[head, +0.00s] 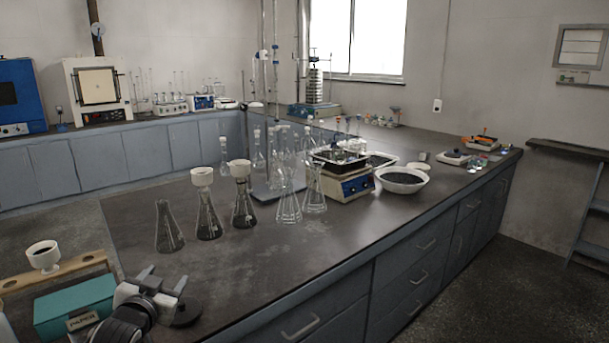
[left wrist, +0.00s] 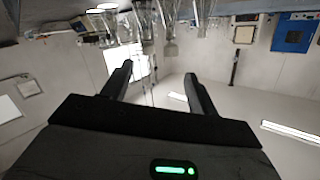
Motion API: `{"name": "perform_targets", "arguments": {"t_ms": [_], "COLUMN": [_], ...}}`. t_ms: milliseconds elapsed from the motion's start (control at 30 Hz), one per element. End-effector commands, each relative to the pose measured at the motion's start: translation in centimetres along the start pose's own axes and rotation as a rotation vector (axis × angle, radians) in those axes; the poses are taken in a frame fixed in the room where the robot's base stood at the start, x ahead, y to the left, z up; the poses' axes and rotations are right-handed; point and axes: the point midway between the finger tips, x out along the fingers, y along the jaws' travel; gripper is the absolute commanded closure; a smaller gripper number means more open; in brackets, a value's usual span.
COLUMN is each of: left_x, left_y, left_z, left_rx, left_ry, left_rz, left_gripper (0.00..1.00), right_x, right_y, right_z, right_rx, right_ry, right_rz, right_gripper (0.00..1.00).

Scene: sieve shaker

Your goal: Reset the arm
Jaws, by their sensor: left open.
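My left gripper (head: 163,281) shows at the lower left of the head view, over the near left end of the bench (head: 330,262). Its two fingers stand apart with nothing between them. In the left wrist view my left gripper (left wrist: 160,82) also shows open and empty, and the room appears upside down there. A dark round part (head: 187,313) shows just right of the fingers; I cannot tell whether it touches them. My right gripper is not in view.
A teal box (head: 72,308) and a wooden rack with a white funnel (head: 44,257) are left of the gripper. Flasks (head: 207,215) stand farther back. A blue-panelled device (head: 347,185) and white bowl (head: 402,184) stand mid-bench. The bench's near front strip is clear.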

Motion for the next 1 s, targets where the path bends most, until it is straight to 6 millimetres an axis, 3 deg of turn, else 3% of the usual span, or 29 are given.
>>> {"name": "perform_targets", "arguments": {"t_ms": [33, 167, 300, 433, 600, 767, 1000], "left_x": [-1.4, -5.8, -12.9, -20.1, -27.3, -30.0, -30.2], "left_y": [2.0, 6.9, 12.4, 16.5, 19.5, 20.4, 20.5], "left_z": [2.3, 7.8, 13.7, 17.4, 19.8, 20.3, 20.3], "left_rx": [-0.006, -0.031, -0.078, -0.134, -0.196, -0.221, -0.222], "left_ry": [-0.033, -0.113, -0.218, -0.314, -0.409, -0.446, -0.448], "left_rz": [0.030, 0.108, 0.197, 0.265, 0.314, 0.330, 0.331], "left_gripper": [0.41, 0.41, 0.41, 0.41, 0.41, 0.41, 0.41], "right_x": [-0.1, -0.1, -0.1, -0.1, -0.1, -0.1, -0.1], "right_y": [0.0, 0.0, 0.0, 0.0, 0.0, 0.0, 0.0], "right_z": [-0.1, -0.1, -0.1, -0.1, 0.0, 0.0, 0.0], "right_rx": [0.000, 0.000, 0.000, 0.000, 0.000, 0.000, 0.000], "right_ry": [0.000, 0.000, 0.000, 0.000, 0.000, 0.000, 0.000], "right_rz": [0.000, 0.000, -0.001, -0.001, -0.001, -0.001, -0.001], "right_gripper": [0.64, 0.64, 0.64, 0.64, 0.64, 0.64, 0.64]}}
